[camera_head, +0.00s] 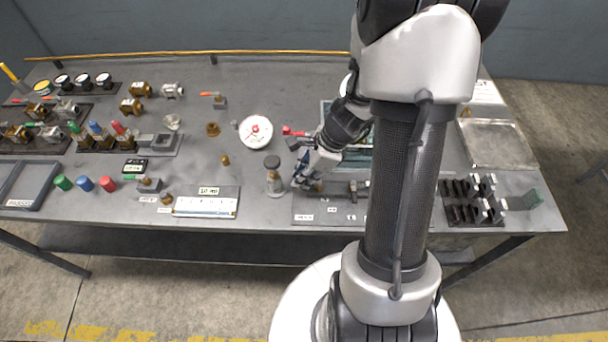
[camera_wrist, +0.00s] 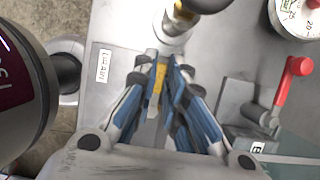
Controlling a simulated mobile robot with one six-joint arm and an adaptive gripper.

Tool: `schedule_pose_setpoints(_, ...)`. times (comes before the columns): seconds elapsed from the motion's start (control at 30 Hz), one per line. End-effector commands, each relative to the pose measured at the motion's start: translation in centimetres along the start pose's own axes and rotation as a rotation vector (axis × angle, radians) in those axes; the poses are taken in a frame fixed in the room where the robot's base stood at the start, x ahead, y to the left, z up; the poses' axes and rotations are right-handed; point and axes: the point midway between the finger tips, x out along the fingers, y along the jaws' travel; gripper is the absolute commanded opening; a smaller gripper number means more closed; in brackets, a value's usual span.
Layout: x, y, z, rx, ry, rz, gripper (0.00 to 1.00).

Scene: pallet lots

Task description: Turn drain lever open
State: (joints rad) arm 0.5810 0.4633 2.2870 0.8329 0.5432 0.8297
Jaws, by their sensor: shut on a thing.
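My gripper (camera_head: 308,180) reaches down to the fixture plate (camera_head: 330,214) at the table's front, left of my arm. In the wrist view my gripper (camera_wrist: 163,75) has its blue-sided fingers closed together on a narrow yellow lever (camera_wrist: 160,78). The fingers hide most of the lever and whatever it is mounted on, so its angle is hard to tell. A small white label (camera_wrist: 104,66) lies on the plate left of the fingers; its text is not clearly legible. A red-handled lever (camera_wrist: 290,82) stands apart to the right and also shows in the head view (camera_head: 291,131).
A metal post with a dark top (camera_head: 272,177) stands close left of my gripper. A white round gauge (camera_head: 255,131) lies behind it. A ruler plate (camera_head: 206,206) is farther left. A shallow metal tray (camera_head: 493,143) and a dark rack (camera_head: 472,198) are on the right.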

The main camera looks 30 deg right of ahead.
Motion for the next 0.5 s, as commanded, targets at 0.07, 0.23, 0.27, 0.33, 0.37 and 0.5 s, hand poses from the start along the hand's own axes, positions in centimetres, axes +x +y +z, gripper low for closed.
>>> schedule_pose_setpoints(0.07, 0.0, 0.02, 0.0, 0.0, 0.0, 0.0, 0.0)
schedule_pose_setpoints(0.23, 0.0, 0.03, 0.0, 0.0, 0.0, 0.001, 0.0)
schedule_pose_setpoints(0.27, 0.0, 0.03, 0.0, -0.001, 0.0, 0.001, 0.0)
schedule_pose_setpoints(0.33, -0.01, 0.05, 0.0, -0.005, 0.0, 0.003, 0.0)
schedule_pose_setpoints(0.37, -0.01, 0.07, 0.01, -0.009, 0.0, 0.005, 0.0)
schedule_pose_setpoints(0.5, -0.04, 0.2, 0.0, -0.044, 0.0, 0.019, 0.0)
